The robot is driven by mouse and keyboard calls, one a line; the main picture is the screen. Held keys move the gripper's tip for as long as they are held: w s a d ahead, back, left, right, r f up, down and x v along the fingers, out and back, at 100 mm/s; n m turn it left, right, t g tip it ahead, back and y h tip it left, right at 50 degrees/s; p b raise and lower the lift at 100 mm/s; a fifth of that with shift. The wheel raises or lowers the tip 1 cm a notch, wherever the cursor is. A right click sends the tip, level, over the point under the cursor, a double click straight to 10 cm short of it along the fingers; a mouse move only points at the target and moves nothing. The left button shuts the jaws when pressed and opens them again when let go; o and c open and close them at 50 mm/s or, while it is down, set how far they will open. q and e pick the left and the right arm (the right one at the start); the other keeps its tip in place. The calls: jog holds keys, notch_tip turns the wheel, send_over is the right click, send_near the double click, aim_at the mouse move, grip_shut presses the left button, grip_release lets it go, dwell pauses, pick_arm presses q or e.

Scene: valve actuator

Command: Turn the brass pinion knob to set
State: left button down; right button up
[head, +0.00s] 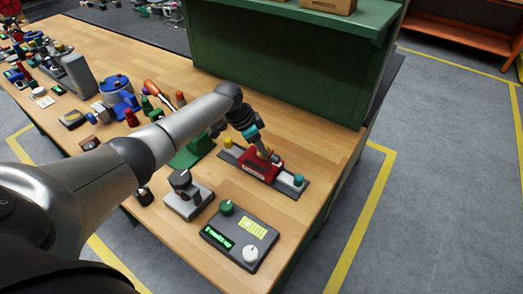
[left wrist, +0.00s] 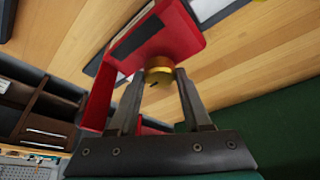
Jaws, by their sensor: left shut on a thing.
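The red valve actuator block (head: 261,166) sits on a dark rail (head: 289,187) near the right end of the wooden bench. The rail has a yellow knob (head: 228,142) at one end and a teal knob (head: 298,179) at the other. My left gripper (head: 264,151) is at the red block. In the left wrist view its two fingers (left wrist: 155,85) are shut on the brass pinion knob (left wrist: 159,65), which sticks out of the red block (left wrist: 168,35). The knob is hidden in the head view. My right gripper is not in view.
A grey box with a black knob (head: 186,198) and a control box with a green display (head: 240,236) stand in front of the rail. A green cabinet (head: 275,65) rises behind it. Tools and parts crowd the bench to the left.

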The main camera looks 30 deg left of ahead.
pick_arm(q)
jog(key=shift+m, duration=0.4)
jog(key=shift+c, duration=1.7)
grip_release()
jog(key=shift+r, duration=0.1)
jog(key=p+v, duration=0.1)
jog(key=v, duration=1.4)
jog(key=shift+w, duration=0.15)
